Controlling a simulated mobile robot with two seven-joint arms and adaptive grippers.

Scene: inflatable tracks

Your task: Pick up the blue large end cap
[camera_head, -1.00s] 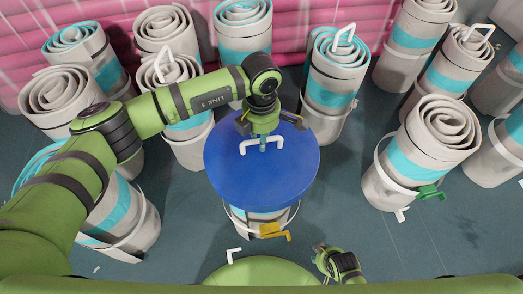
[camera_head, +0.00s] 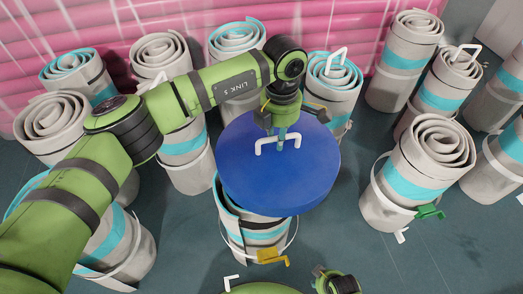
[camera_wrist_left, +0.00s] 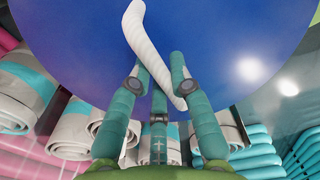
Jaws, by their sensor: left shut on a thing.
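The blue large end cap (camera_head: 275,180) is a wide, flat blue disc with a white handle on top. My left gripper (camera_head: 281,137) is above it and shut on the white handle (camera_head: 265,145). In the left wrist view the fingers (camera_wrist_left: 160,85) close on the white handle, with the blue face of the end cap (camera_wrist_left: 210,40) filling the upper part. The end cap hangs over a rolled track (camera_head: 260,225), which shows below its lower left edge. My right gripper (camera_head: 338,284) is only partly seen at the bottom edge.
Several grey rolled tracks with cyan bands stand around, such as one at the right (camera_head: 425,165) with a green clip (camera_head: 430,212). A yellow clip (camera_head: 272,258) is on the track under the cap. A pink wall (camera_head: 180,20) runs behind. Dark floor (camera_head: 340,235) is free at the lower right.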

